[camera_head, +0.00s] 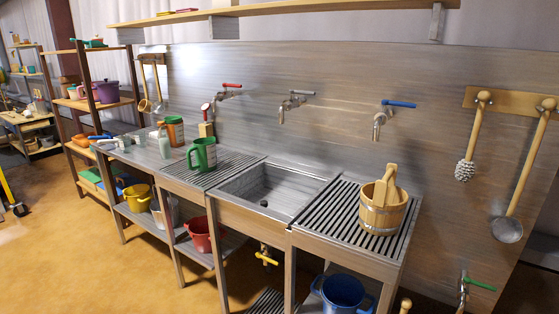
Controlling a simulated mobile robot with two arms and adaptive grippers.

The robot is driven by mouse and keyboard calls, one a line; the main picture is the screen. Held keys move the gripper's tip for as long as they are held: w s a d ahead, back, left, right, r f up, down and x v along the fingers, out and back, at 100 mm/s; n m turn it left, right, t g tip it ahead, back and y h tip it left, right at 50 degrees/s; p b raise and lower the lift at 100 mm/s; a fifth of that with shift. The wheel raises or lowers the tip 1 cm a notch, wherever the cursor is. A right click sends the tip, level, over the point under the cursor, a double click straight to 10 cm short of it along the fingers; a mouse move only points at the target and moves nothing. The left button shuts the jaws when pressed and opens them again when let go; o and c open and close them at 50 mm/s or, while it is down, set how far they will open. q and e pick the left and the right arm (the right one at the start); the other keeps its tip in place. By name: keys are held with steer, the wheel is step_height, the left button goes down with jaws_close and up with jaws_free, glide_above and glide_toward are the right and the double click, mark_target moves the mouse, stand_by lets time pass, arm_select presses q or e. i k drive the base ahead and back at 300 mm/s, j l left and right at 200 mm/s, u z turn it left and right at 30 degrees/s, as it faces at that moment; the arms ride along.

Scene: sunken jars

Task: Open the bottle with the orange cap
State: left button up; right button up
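A pale bottle (163,142) stands upright on the left part of the metal counter; its cap is too small to tell clearly. I cannot tell for sure which of the two is the bottle with the orange cap. A green mug (203,154) stands in front of them to the right. Neither of my grippers is in view.
A sink (268,187) is set in the counter's middle, with taps on the wall. A wooden bucket (382,214) stands on the right slatted drainboard. A yellow pot (137,197), red bucket (201,232) and blue bucket (342,294) sit below. The floor at left is open.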

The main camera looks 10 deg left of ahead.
mark_target(163, 136)
steer(key=i+j+u, duration=0.2)
steer(key=u, duration=0.25)
steer(key=i+u, duration=0.7)
steer(key=u, duration=0.2)
steer(key=i+l+u, duration=0.1)
steer(key=i+u, duration=0.15)
steer(key=u, duration=0.2)
steer(key=i+j+z, duration=0.15)
steer(key=i, duration=0.4)
steer(key=i+j+z, duration=0.15)
steer(key=i, duration=0.4)
steer(key=j, duration=0.1)
